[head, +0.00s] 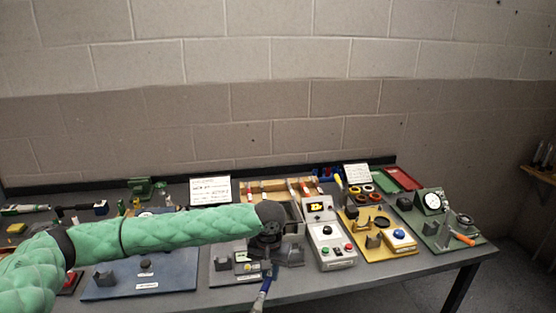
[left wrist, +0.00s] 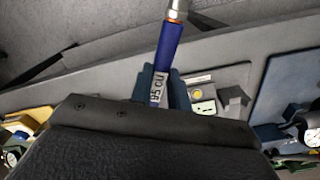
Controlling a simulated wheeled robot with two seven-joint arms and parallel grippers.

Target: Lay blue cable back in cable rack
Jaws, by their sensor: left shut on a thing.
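My left gripper (head: 269,264) is at the end of the green-sleeved arm, over the front middle of the bench. It is shut on the blue cable (head: 262,290), which hangs from it past the bench's front edge. In the left wrist view the blue cable (left wrist: 167,48) runs out of the fingers (left wrist: 163,90), with a printed label near them and a metal end fitting (left wrist: 178,8). A wooden rack (head: 277,187) with red and white pieces stands at the back; I cannot tell whether it is the cable rack. My right gripper is not in view.
A grey-white control box (head: 327,240) stands just right of the gripper. A yellow board (head: 375,228) and a green board with a gauge (head: 437,222) lie further right. A blue board (head: 140,279) lies left, below my arm. A white sign (head: 210,190) stands at the back.

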